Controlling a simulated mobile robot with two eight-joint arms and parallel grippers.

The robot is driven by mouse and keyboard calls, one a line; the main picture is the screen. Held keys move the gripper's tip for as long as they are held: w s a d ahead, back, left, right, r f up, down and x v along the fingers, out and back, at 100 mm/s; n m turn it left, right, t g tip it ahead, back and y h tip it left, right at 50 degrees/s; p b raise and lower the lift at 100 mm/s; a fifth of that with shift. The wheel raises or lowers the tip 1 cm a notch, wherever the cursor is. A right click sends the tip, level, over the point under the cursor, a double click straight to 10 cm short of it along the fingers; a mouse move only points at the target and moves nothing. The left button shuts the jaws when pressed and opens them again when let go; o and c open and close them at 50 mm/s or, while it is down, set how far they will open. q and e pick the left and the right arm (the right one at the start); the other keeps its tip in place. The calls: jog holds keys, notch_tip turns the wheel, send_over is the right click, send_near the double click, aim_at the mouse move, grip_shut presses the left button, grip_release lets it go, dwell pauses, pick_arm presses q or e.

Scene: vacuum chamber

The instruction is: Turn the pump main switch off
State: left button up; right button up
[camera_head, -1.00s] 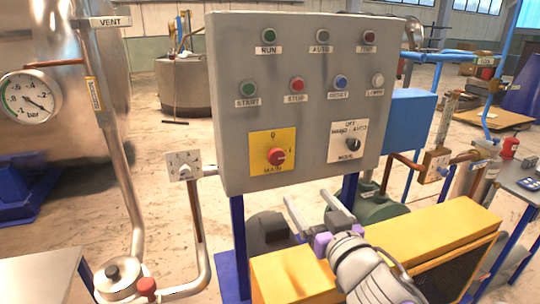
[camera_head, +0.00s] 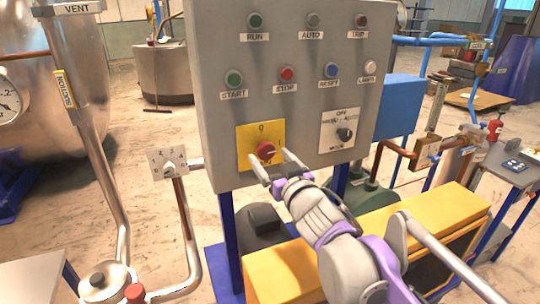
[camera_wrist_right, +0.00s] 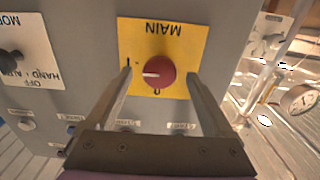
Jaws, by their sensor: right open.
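The pump main switch is a red round knob (camera_head: 266,150) on a yellow plate (camera_head: 245,160) marked MAIN, low on the left of the grey panel's front. The knob also shows in the right wrist view (camera_wrist_right: 160,70), where the plate's lettering is upside down. Its white mark points left there, toward the "I" side; the "0" is at another side of the plate. My right gripper (camera_head: 272,163) is open and empty in front of the plate. In the wrist view its fingers (camera_wrist_right: 159,76) lie on either side of the knob, with gaps. Contact is not visible. My left gripper is not in view.
The grey panel (camera_head: 300,105) also carries several buttons and lamps and a black mode selector (camera_head: 344,134) right of the main switch. A white dial plate on a pipe (camera_head: 167,162) stands to the left. A yellow housing (camera_head: 285,272) lies below, under my right arm.

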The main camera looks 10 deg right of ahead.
jog(key=shift+w+a, duration=0.1)
jog(key=shift+w, duration=0.5)
jog(key=c, duration=1.4)
